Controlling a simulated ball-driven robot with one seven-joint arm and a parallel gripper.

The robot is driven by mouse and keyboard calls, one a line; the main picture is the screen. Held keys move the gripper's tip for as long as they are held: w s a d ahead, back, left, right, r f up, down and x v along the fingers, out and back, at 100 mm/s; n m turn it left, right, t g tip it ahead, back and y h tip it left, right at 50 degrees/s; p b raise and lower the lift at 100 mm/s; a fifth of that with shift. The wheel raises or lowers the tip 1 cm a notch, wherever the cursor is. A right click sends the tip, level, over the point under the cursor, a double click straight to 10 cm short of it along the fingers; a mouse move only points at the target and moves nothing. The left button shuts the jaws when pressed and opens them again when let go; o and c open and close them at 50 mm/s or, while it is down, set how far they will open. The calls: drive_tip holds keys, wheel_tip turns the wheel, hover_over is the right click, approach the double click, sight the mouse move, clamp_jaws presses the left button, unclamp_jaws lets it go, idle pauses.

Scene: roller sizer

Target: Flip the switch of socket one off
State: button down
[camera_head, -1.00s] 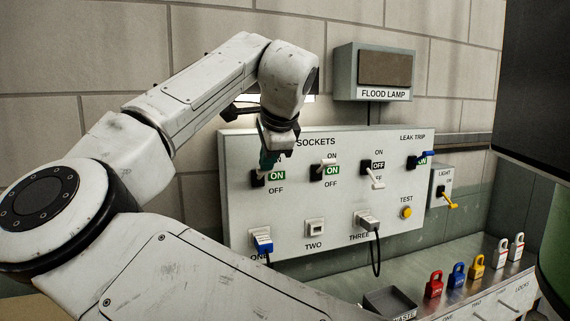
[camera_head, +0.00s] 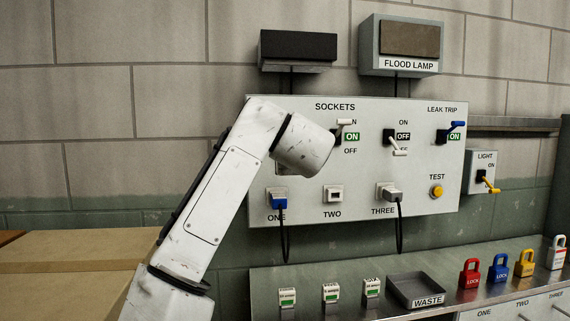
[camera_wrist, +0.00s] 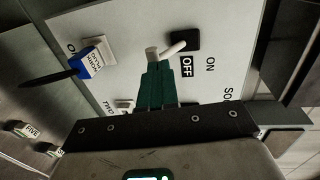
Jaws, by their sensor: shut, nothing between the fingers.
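In the wrist view, the switch of socket one (camera_wrist: 184,40) is a black block with a white lever. Its window reads OFF (camera_wrist: 187,67), and the lever points toward the blue plug, away from the ON print. My gripper (camera_wrist: 155,66) has its teal fingers together, with the tips at or very close to the lever's end; contact is not clear. In the head view, the switch and my gripper are hidden behind my arm. The blue plug (camera_head: 278,200) sits in socket one, and also shows in the wrist view (camera_wrist: 84,66).
Switch two (camera_head: 340,132) reads ON and switch three (camera_head: 391,139) OFF. The leak trip (camera_head: 446,135) reads ON. A yellow test button (camera_head: 436,192) and light switch (camera_head: 481,178) are at right. Below, the bench holds labelled blocks (camera_head: 331,293), a waste tray (camera_head: 390,287) and padlocks (camera_head: 469,273).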

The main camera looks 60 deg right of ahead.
drive_tip(key=f+h+b, duration=0.1)
drive_tip(key=f+t+b, duration=0.1)
drive_tip(key=b, duration=0.1)
drive_tip(key=shift+w+d+h, duration=0.2)
drive_tip(key=shift+d+h, duration=0.05)
drive_tip(key=shift+h, duration=0.15)
idle(0.4)
